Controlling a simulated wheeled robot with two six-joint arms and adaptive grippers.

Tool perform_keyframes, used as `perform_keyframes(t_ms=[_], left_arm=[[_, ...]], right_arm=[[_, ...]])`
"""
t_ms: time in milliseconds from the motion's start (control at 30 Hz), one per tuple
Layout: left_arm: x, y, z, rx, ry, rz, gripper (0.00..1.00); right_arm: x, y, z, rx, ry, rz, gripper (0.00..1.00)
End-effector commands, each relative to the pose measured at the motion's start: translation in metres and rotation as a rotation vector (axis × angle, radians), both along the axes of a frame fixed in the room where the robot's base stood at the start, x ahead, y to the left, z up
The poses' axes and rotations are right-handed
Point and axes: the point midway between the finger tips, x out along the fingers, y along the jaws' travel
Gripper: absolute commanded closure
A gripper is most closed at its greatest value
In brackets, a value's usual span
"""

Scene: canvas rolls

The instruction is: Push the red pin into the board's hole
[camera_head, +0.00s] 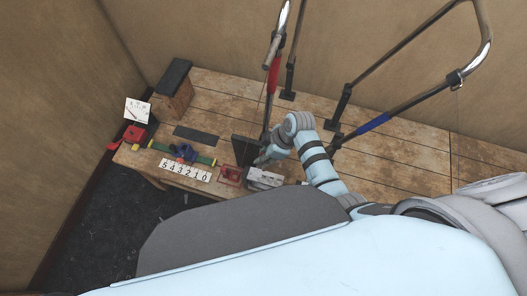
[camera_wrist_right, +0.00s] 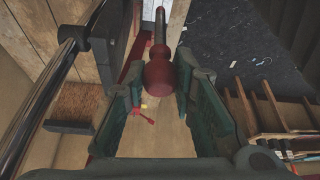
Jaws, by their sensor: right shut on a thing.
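My right gripper (camera_wrist_right: 160,85) is shut on the red pin (camera_wrist_right: 158,72), whose rounded head sits between the dark green fingers in the right wrist view. The pin's thin shaft points away, toward the top of that view. In the head view my right gripper (camera_head: 262,158) is small and beside an upright dark panel (camera_head: 239,149); the pin cannot be made out there. A white strip with numbers (camera_head: 185,170) lies at the table's front edge. I cannot tell which piece is the board, and no hole shows clearly. My left gripper is not in view.
The wooden table (camera_head: 215,95) holds a green bar with a blue clamp (camera_head: 184,153), a red bracket (camera_head: 230,175), a grey block (camera_head: 265,178) and a wooden block (camera_head: 173,100). Tall metal rails with red (camera_head: 273,75) and blue (camera_head: 372,124) grips rise behind. The table's right part is mostly clear.

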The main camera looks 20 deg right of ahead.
Motion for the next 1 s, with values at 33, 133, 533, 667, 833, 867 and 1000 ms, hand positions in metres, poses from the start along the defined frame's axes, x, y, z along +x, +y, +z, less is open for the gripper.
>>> perform_keyframes(t_ms=[33, 133, 533, 667, 833, 867, 1000], left_arm=[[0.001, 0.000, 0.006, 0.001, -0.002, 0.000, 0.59], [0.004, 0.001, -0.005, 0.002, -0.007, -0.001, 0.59], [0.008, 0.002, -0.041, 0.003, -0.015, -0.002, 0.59], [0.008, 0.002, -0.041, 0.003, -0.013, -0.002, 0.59], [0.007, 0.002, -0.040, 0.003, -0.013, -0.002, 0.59], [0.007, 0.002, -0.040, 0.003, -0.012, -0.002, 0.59], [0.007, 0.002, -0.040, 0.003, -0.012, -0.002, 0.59]], right_arm=[[0.000, 0.000, 0.004, -0.001, 0.001, -0.001, 1.00], [0.000, 0.000, -0.010, -0.001, 0.000, 0.000, 1.00], [0.001, 0.001, -0.057, -0.001, -0.002, 0.002, 1.00], [0.001, 0.001, -0.058, -0.001, -0.002, 0.002, 1.00], [0.001, 0.001, -0.056, 0.000, -0.001, 0.003, 1.00], [0.001, 0.001, -0.056, 0.000, -0.001, 0.003, 1.00], [0.001, 0.001, -0.056, 0.000, -0.001, 0.002, 1.00]])
